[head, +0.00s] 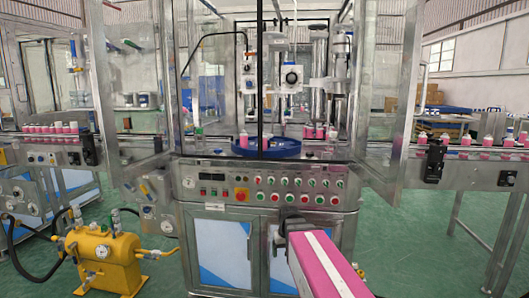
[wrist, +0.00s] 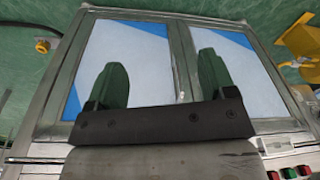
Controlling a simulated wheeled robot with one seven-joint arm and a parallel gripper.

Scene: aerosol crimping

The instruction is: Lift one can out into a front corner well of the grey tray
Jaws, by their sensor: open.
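Pink cans with white tops stand around the blue rotary table (head: 266,152) inside the machine; one can (head: 243,141) is at its left and a few cans (head: 320,132) are at its right. My gripper (wrist: 162,82) is open and empty in the wrist view, its two fingers apart in front of the machine's blue-and-white cabinet doors. In the head view its dark end shows in front of the control panel, lower than the cans and well apart from them; the fingertips are hard to make out there. I cannot make out a grey tray in either view.
More pink cans stand on the left conveyor (head: 40,138) and the right conveyor (head: 475,152). A control panel (head: 262,193) with buttons spans the machine's front. Open glass doors (head: 384,90) flank the opening. A yellow tank (head: 103,262) stands on the green floor at lower left.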

